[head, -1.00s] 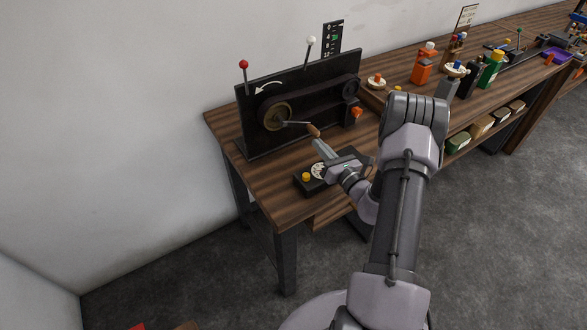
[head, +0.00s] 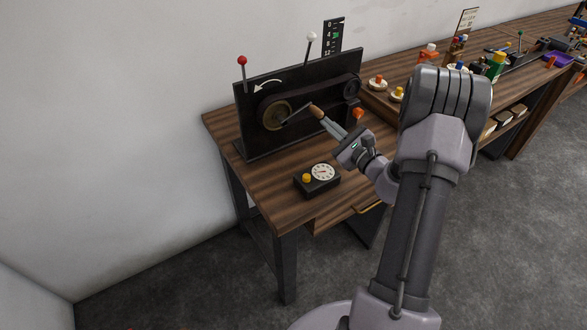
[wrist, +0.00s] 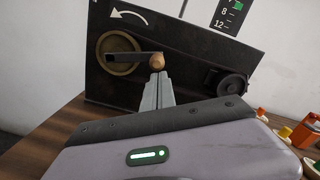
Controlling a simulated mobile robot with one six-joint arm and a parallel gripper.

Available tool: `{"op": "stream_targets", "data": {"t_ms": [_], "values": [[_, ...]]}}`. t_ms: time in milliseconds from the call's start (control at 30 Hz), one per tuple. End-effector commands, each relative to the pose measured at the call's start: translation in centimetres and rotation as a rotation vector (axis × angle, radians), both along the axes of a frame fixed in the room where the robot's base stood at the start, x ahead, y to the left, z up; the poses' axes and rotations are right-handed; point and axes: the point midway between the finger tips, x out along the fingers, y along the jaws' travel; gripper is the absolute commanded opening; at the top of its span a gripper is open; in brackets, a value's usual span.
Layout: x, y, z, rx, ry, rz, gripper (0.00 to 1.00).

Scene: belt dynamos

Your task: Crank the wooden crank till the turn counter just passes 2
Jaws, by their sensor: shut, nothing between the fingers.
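The wooden crank handle (head: 316,111) sits at the end of a metal arm on the brass wheel (head: 277,115), mounted on a black upright panel (head: 246,130).
A yellow knob (head: 306,178) is on the dial box. A white arrow (head: 267,86) on the panel curves left. Red (head: 242,61) and white (head: 311,37) ball-topped rods rise behind it, beside a numbered scale (head: 333,36). An orange knob (head: 358,113) stands right of the handle.

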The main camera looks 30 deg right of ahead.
Motion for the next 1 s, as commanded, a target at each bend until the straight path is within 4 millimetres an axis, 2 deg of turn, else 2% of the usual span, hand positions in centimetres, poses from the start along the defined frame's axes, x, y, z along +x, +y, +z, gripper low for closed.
{"op": "stream_targets", "data": {"t_ms": [700,767,933,1000], "values": [[0.0,0.0,0.4,-0.047,-0.001,0.0,0.0],[0.0,-0.1,-0.1,-0.047,-0.002,0.001,0.0],[-0.1,-1.7,-4.5,-0.048,-0.002,0.009,0.0],[-2.8,-1.9,-3.0,-0.043,0.001,0.005,0.0]]}}
